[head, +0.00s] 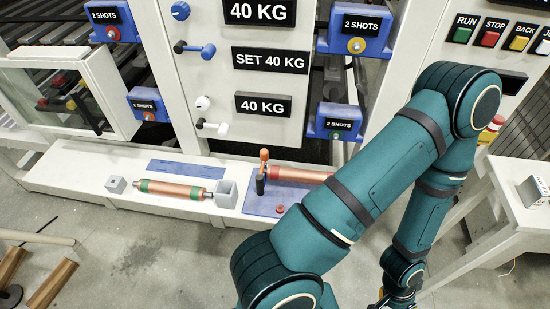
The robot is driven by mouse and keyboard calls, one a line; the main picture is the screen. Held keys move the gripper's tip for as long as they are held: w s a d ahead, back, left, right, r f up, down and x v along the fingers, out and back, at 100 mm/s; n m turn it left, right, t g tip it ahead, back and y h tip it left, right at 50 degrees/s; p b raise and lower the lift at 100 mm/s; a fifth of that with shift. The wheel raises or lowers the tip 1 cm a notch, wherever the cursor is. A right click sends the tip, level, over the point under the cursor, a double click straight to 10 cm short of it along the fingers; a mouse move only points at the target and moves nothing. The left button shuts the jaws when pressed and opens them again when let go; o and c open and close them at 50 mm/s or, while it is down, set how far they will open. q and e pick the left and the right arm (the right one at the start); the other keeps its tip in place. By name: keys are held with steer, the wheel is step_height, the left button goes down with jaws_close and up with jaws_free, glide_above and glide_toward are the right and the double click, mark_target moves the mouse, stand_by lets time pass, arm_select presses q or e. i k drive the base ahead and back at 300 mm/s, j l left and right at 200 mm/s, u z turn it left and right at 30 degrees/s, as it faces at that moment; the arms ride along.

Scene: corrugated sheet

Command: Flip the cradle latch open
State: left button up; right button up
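A small upright lever with an orange top and black lower part (262,172) stands at the left edge of a blue plate on the white bench; it may be the cradle latch, but I cannot tell for sure. A copper roller (300,174) lies on that plate behind my arm, its right end hidden. Another copper roller with green bands (172,189) lies to the left between two grey blocks. My teal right arm crosses the right half of the head view and bends down to the bottom edge; its gripper is out of view. My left gripper is not in view.
The white bench (70,180) runs below a white panel with knobs, levers and weight labels. Blue "2 SHOTS" boxes (353,30) flank the panel. A small red button (279,209) sits on the blue plate. A white stand (510,215) is at right. Floor at front centre is clear.

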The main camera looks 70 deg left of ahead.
mark_target(264, 153)
steer(key=u, duration=2.6)
